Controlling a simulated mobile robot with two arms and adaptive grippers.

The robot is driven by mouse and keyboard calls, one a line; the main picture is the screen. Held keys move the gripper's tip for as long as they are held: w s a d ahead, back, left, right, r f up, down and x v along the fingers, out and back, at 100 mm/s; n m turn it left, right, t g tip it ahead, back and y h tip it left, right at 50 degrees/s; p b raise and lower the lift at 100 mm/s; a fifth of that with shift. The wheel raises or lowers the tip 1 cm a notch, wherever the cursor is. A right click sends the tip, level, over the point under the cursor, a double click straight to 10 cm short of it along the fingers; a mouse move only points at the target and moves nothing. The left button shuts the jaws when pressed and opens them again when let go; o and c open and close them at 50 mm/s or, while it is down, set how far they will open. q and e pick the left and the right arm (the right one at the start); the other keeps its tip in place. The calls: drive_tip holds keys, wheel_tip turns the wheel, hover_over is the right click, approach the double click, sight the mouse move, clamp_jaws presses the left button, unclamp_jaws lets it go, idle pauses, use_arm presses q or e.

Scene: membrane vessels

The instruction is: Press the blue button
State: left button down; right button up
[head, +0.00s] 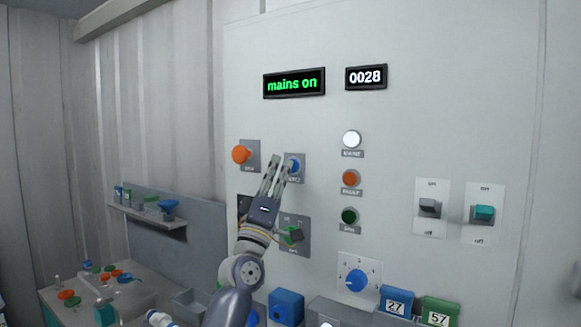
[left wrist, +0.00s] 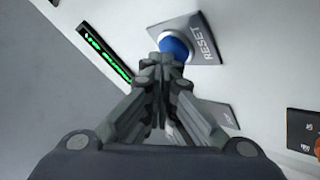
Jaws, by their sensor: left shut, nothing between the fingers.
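The blue button (head: 294,165) sits on a grey plate on the upright panel, to the right of an orange knob. In the left wrist view the blue button (left wrist: 176,46) shows on a plate marked RESET, partly hidden behind my fingertips. My left gripper (head: 279,160) is shut and empty, with its fingertips at the button's left edge in the head view. In the left wrist view the left gripper (left wrist: 163,64) points at the button. Whether it touches the button cannot be told. My right gripper is not in view.
The orange knob (head: 241,154) is left of the button. Lamps (head: 350,178), two toggle switches (head: 430,207) and a blue dial (head: 356,280) are to the right. The lit display (head: 294,83) reads "mains on".

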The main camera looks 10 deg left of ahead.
use_arm(q)
drive_tip(key=shift+s+a+p, duration=0.15)
drive_tip(key=shift+s+p, duration=0.2)
drive_tip(key=shift+s, duration=0.3)
drive_tip(key=s, duration=0.1)
drive_tip(key=s+a+p, duration=0.1)
drive_tip(key=s, duration=0.1)
drive_tip(key=s+p, duration=0.1)
drive_tip(key=shift+s+a, duration=0.35)
drive_tip(key=shift+a, duration=0.05)
drive_tip(key=shift+f, duration=0.1)
idle(0.4)
